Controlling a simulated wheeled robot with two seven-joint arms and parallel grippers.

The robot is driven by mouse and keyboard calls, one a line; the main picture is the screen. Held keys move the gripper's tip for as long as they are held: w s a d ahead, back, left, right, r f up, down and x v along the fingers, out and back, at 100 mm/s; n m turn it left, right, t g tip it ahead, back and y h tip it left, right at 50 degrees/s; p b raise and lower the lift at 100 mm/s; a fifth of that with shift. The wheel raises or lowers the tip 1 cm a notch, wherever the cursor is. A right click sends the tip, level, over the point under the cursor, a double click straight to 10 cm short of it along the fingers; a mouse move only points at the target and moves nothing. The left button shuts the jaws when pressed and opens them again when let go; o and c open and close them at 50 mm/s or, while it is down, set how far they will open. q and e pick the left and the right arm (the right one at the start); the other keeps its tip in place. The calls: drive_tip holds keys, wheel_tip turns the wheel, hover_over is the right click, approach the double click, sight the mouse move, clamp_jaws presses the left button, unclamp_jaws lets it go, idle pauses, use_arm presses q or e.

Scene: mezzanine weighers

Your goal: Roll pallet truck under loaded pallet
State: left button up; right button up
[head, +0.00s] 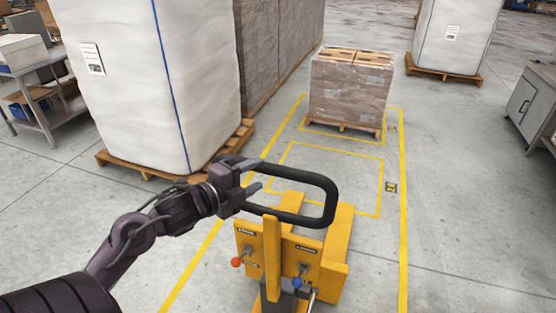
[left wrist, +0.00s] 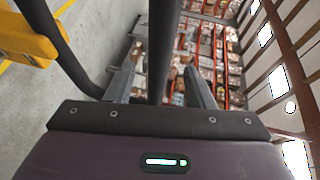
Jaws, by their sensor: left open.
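The yellow pallet truck (head: 335,265) stands in front of me, with its black loop handle (head: 330,205) towards me. The loaded pallet (head: 345,128) carries wrapped boxes (head: 348,92) and stands farther ahead, with clear floor between it and the truck. My left gripper (head: 257,176) is at the left side of the handle loop. In the left wrist view, its open fingers (left wrist: 162,88) stand on either side of a black handle bar, with gaps visible. A yellow part of the truck (left wrist: 28,42) shows at upper left there. My right gripper is out of view.
Yellow floor lines (head: 403,200) border a lane around the truck and pallet. A tall white wrapped load (head: 160,80) on a wooden pallet (head: 145,170) stands close on the left. Another white load (head: 455,35) stands at back right, and a grey cabinet (head: 530,100) at right.

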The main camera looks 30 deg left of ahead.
sight(274, 166)
use_arm(q)
drive_tip(key=p+x, duration=0.1)
drive_tip(key=x, duration=0.5)
drive_tip(key=shift+a+p, duration=0.1)
drive_tip(key=shift+p, duration=0.3)
drive_tip(key=shift+w+f, duration=0.2)
drive_tip(key=shift+w, duration=0.45)
clamp_jaws()
